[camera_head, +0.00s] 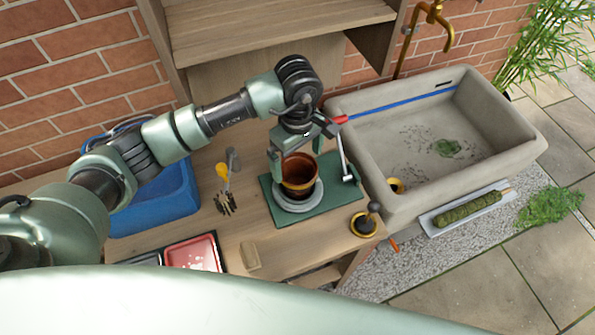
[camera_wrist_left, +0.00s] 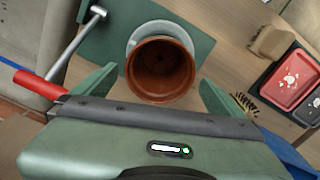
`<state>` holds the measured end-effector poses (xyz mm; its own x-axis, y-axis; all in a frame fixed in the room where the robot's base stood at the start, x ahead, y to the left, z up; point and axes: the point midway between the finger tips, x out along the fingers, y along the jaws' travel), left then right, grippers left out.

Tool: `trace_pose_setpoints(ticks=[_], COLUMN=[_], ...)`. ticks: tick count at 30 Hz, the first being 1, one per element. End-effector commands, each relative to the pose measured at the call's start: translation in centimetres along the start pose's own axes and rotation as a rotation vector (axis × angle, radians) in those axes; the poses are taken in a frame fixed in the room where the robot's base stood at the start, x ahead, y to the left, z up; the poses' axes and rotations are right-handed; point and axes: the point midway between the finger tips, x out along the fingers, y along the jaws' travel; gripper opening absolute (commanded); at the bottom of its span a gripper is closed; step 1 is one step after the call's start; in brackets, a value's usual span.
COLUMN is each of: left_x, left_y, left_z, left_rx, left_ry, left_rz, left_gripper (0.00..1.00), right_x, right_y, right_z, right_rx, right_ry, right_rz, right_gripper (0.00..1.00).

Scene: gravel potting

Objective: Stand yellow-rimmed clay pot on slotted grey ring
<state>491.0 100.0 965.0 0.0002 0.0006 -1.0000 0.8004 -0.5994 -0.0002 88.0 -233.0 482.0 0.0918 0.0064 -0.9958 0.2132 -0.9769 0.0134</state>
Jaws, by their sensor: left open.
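The brown clay pot (camera_head: 298,182) stands upright and appears to rest on the grey ring (camera_head: 311,203), which lies on a green mat (camera_head: 272,197). A yellow rim is hard to make out. In the left wrist view the pot (camera_wrist_left: 160,92) shows its empty inside, and the ring (camera_wrist_left: 148,29) shows beyond it. The ring's slots cannot be made out. My left gripper (camera_head: 297,156) is above the pot, its open fingers on either side of it. In the left wrist view the gripper (camera_wrist_left: 157,80) shows gaps beside the pot. My right gripper is not in view.
A metal rod with a red handle (camera_head: 341,119) stands close to my gripper's right. A stone sink (camera_head: 480,165) is on the right, a blue bin (camera_head: 160,205) on the left. Small tools (camera_head: 224,180), a red tray (camera_head: 195,255) and a dark-handled item (camera_head: 364,224) lie around the mat.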

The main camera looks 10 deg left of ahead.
Motion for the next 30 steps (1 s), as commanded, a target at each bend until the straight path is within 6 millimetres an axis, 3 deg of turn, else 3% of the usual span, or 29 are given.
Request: trace_pose_setpoints(ticks=[6, 10, 30], left_x=[-3.7, -4.7, -5.0], left_y=[0.1, 0.0, 0.0], left_z=[-0.1, -0.1, 0.0], left_rx=[0.000, -0.001, 0.000], left_ry=[0.002, 0.001, -0.001], left_rz=[0.003, 0.001, -0.001], left_gripper=[1.00, 1.00, 1.00], right_x=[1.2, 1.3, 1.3], right_y=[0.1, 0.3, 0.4], right_z=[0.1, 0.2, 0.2], right_rx=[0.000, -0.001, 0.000], right_ry=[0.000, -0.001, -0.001], right_rz=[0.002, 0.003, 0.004], right_gripper=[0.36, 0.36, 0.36])
